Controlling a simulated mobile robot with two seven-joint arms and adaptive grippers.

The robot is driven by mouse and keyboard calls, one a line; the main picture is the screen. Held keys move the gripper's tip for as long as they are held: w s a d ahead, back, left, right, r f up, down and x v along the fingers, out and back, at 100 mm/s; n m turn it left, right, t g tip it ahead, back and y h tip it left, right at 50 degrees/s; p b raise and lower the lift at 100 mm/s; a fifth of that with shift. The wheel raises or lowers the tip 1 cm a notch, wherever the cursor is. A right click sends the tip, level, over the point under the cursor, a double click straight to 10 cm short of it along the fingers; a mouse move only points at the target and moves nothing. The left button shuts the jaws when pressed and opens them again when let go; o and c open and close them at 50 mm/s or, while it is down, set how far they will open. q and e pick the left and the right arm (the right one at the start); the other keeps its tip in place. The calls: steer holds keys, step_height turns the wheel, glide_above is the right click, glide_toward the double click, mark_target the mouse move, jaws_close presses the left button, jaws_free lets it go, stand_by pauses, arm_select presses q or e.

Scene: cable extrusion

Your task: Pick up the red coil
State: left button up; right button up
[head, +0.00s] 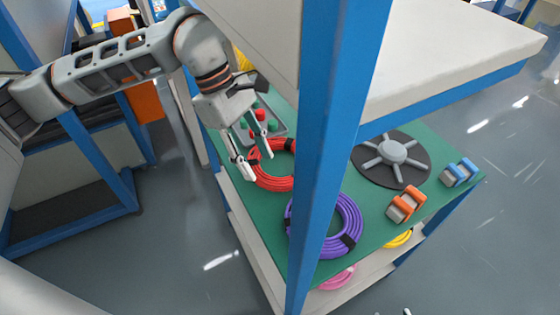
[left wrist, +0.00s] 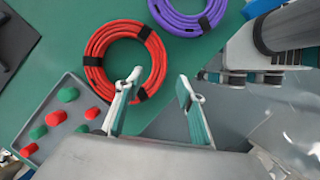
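The red coil (head: 272,183) lies flat on the green tabletop (head: 375,215) near its left edge, partly hidden by the blue post. In the left wrist view the whole ring (left wrist: 98,45) shows, with black bands. My left gripper (head: 259,167) is open and empty, fingers pointing down at the coil. In the left wrist view its fingertips (left wrist: 160,77) are spread. One finger overlaps the coil's lower-right rim and the other appears outside the ring, past the table edge. I cannot tell whether either touches it.
A purple coil (head: 349,226) lies near the red one. A tray (left wrist: 75,135) of red and green pieces sits on the other side. A blue post (head: 330,130) and overhead shelf (head: 450,50) stand close by. A dark wheel-like disc (head: 392,160) lies farther right.

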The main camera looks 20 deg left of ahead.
mark_target(266, 178)
arm_select(q)
steer(key=x, duration=0.5)
steer(key=shift+a+b, duration=0.1)
steer(key=shift+b, duration=0.3)
steer(key=shift+r, duration=0.1)
jaws_close()
steer(key=shift+r, duration=0.15)
